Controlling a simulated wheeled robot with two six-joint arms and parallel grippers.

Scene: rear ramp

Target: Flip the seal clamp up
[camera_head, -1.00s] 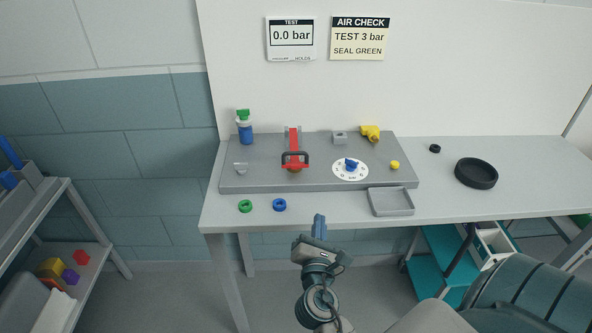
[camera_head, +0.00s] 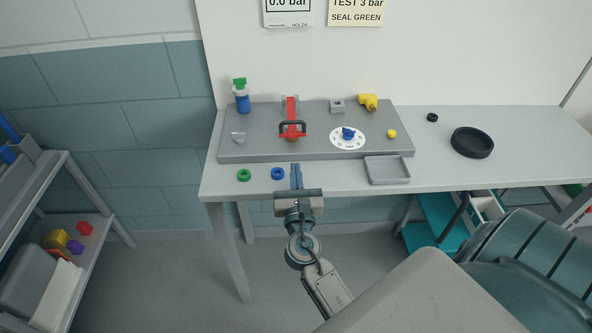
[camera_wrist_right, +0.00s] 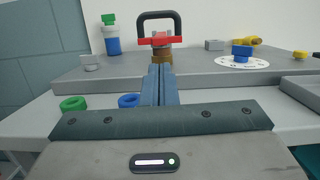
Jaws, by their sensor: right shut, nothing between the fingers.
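The seal clamp has a red lever (camera_head: 291,107) with a black loop handle (camera_head: 292,128) at its near end. It lies down on the grey panel, pointing toward me, over a brass-coloured fitting (camera_wrist_right: 162,55). In the right wrist view the black handle (camera_wrist_right: 159,24) stands just beyond the fingertips. My right gripper (camera_head: 296,168) is shut and empty at the table's front edge, in front of the clamp and apart from it in the head view. It also shows in the wrist view (camera_wrist_right: 160,72). My left gripper is not in view.
A green ring (camera_head: 244,175) and a blue ring (camera_head: 278,174) lie left of my right gripper. A grey tray (camera_head: 388,181) sits to its right. The panel (camera_head: 240,152) carries a blue-knob dial (camera_head: 347,138) and a blue-green bottle (camera_head: 242,103). A black dish (camera_head: 472,156) stands farther right.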

